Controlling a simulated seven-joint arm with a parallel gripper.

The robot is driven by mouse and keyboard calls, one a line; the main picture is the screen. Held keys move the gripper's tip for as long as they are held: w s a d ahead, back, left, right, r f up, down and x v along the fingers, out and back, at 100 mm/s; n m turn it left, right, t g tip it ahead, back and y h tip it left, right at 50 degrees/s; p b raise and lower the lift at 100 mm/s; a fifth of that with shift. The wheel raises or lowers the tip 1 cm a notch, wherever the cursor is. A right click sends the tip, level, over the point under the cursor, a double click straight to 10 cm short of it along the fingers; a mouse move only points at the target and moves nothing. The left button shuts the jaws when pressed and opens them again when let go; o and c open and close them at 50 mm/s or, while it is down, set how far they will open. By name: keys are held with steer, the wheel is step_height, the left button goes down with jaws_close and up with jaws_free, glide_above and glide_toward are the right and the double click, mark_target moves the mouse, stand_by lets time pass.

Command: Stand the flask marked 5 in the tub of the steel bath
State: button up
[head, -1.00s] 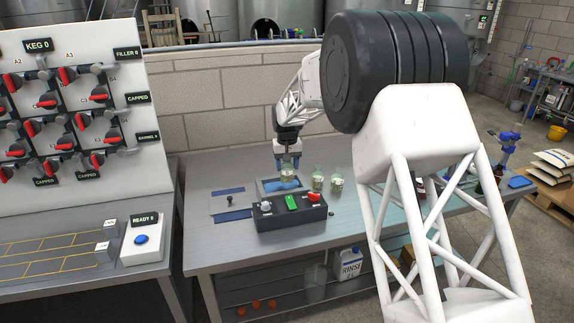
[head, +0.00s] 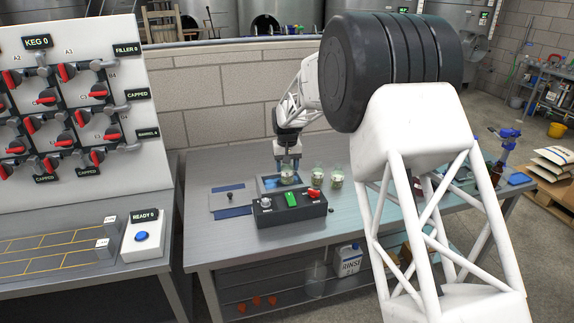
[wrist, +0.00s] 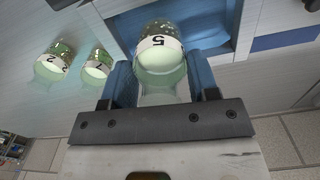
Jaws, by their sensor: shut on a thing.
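My gripper (head: 288,167) is shut on the flask marked 5 (wrist: 160,52), which also shows in the head view (head: 287,178). The flask is clear glass with pale green contents and a white label. It is upright in the head view, over or within the blue tub of the steel bath (head: 264,186). The bath's blue interior also shows beside the flask in the wrist view (wrist: 213,25). I cannot tell whether the flask's base touches the tub floor.
Two similar flasks (head: 317,177) (head: 336,177) stand on the bench right of the bath; one is marked 2 in the wrist view (wrist: 53,60). A dark control box (head: 290,208) with a green button and red knob sits in front. A knobbed lid (head: 231,199) lies left.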

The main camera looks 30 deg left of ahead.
mark_target(287, 176)
steer(key=shift+f, duration=2.4)
stand_by(1.5)
steer(key=o, duration=1.3)
steer(key=shift+c, duration=0.2)
steer(key=shift+c, duration=0.2)
steer(key=shift+w+r, duration=0.1)
steer(key=shift+r, duration=0.55)
steer(key=shift+o, duration=0.8)
steer(key=shift+r, duration=2.35)
steer(key=shift+d, duration=0.1)
